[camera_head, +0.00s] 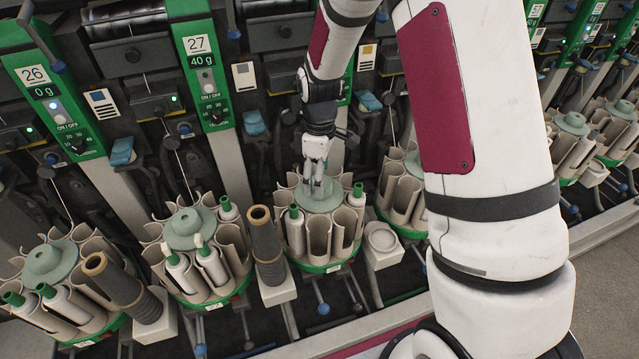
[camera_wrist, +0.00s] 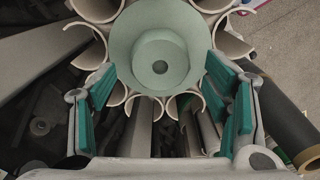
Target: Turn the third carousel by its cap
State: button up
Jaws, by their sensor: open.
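The carousel below my gripper has a round pale green cap (camera_head: 320,194) and a ring of beige open tubes (camera_head: 319,234). Green-tipped bobbins stand in some of its tubes. My gripper (camera_head: 316,180) is over this cap at the end of the arm. In the wrist view, the cap (camera_wrist: 160,90) fills the upper middle, with a small raised hub at its centre. My gripper (camera_wrist: 160,98) is open, with a green-padded finger on each side of the cap's lower half. Gaps show between the pads and the cap, so it is not gripped. Contact from above cannot be told.
Two more carousels stand to the left, with caps (camera_head: 189,228) and (camera_head: 50,262). Dark cones (camera_head: 266,240) stand on white blocks between carousels. Another carousel (camera_head: 405,190) is partly hidden behind my arm. The machine's panels (camera_head: 206,75) rise behind.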

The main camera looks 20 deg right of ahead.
aim_at(318, 208)
jog(key=shift+f, duration=1.8)
grip_shut()
jog(key=shift+n, duration=0.3)
